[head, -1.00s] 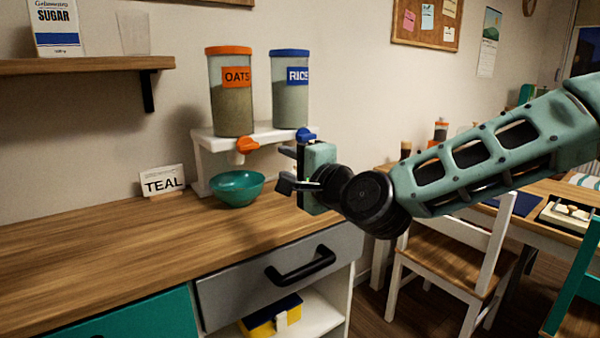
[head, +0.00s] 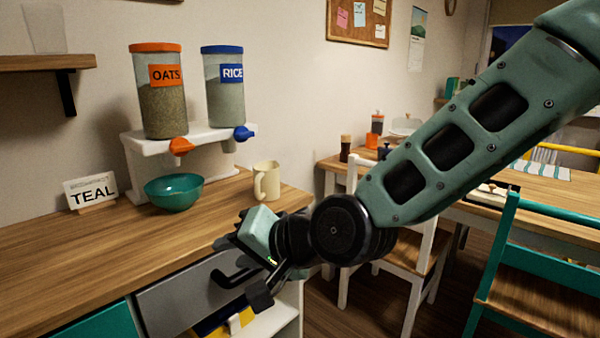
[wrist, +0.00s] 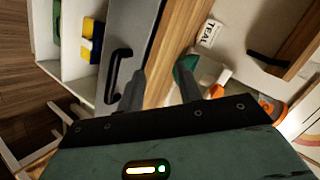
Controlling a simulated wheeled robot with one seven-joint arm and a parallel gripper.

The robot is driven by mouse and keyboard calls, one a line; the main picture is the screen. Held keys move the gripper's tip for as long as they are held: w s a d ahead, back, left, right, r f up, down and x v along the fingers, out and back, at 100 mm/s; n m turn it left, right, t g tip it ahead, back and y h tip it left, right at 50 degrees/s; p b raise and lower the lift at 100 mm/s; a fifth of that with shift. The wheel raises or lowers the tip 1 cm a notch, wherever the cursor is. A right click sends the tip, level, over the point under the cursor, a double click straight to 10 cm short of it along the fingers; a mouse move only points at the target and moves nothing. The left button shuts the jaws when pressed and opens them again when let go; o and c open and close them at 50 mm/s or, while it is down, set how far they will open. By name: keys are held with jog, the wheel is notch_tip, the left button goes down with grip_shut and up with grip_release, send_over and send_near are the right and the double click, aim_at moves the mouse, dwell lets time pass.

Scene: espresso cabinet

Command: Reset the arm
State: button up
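My gripper (head: 240,270) is in front of the counter's front edge, by the grey drawer (head: 190,295) and its black handle (head: 236,272). Its two fingers stand apart with nothing between them. In the wrist view, my gripper (wrist: 160,75) shows a gap between the fingers, with the counter edge behind. My forearm reaches in from the upper right in the head view.
A teal bowl (head: 174,192) stands beneath the oats dispenser (head: 160,95), next to the rice dispenser (head: 225,90). A cream mug (head: 266,181) is near the counter's right end. A white chair (head: 415,262) and a teal chair (head: 530,262) stand at the right.

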jog(key=s+d+f+n+g+h, duration=0.3)
jog(key=s+d+n+h, duration=0.15)
jog(key=s+d, duration=0.65)
jog(key=s+d+f+n+g+h, duration=0.3)
jog(key=s+d+h, duration=0.4)
jog(key=d, duration=0.8)
notch_tip(320, 180, up, 14)
jog(key=y+p, duration=0.1)
jog(key=p, duration=1.4)
jog(key=shift+s+r, duration=0.25)
jog(key=shift+s, duration=0.05)
